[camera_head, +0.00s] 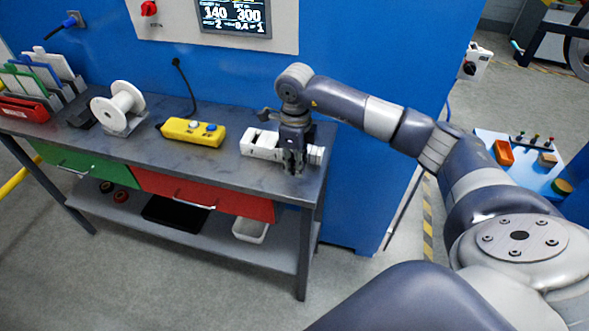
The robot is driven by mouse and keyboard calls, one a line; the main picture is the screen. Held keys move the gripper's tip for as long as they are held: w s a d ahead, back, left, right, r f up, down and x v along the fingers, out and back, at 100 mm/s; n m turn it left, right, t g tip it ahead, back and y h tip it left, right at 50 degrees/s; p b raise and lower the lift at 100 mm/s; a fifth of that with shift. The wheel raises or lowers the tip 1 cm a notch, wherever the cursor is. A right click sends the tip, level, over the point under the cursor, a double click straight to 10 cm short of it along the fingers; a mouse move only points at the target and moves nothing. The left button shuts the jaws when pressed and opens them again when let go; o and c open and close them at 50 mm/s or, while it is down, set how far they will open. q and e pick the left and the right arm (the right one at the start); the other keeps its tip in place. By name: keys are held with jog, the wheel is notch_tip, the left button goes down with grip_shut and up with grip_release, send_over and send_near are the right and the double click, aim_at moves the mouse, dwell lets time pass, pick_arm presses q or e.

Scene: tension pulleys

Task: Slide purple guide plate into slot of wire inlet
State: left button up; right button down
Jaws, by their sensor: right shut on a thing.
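My right gripper (293,166) reaches down at the right end of the workbench, at a white slotted block (262,146) that may be the wire inlet. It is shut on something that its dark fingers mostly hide. A pale rounded part (316,154) shows just right of the fingers. I cannot make out a purple guide plate. A rack at the far left holds upright plates, among them a green one (27,80) and a blue one (37,72). My left gripper is not in view.
On the workbench (225,170) stand a white spool (120,103) and a yellow button box (192,132). A red box (22,109) lies at the far left. A blue machine wall stands behind. The bench strip in front of the yellow box is clear.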

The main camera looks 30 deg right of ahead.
notch_tip(320, 180, down, 2)
jog(key=shift+s+f+p, duration=0.1)
jog(key=shift+f+p, duration=0.1)
jog(key=shift+p, duration=0.35)
jog(key=shift+f, duration=0.3)
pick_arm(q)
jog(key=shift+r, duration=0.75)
pick_arm(e)
jog(key=shift+a, duration=0.1)
jog(key=shift+f, duration=0.1)
jog(key=shift+f+b, duration=0.15)
jog(key=shift+b, duration=0.15)
jog(key=c, duration=1.7)
grip_release()
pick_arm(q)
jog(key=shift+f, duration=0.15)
pick_arm(e)
jog(key=shift+o, duration=0.2)
